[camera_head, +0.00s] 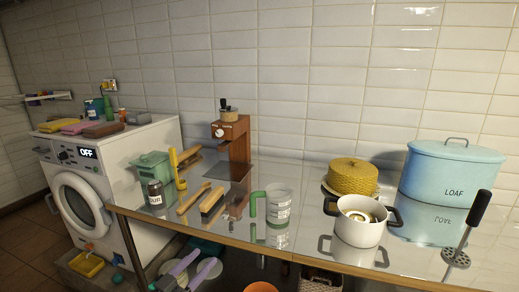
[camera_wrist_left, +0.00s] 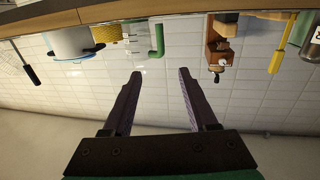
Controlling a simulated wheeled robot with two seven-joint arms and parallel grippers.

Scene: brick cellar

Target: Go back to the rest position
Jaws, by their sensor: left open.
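My left gripper (camera_head: 181,269) shows low in the head view, in front of the table's front edge and apart from everything on the table. Its two purple fingers are spread. In the left wrist view, my left gripper (camera_wrist_left: 158,75) is open with nothing between its fingers. That view is upside down, with the table at the top and the tiled wall beyond. My right gripper is not in view.
The glass-topped table (camera_head: 300,245) holds a white pot (camera_head: 358,231), a green-handled jug (camera_head: 279,208), wooden brushes (camera_head: 212,200), a brown grinder (camera_head: 238,150), a yellow basket (camera_head: 352,178) and a blue LOAF bin (camera_head: 452,175). A washing machine (camera_head: 110,165) stands at left.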

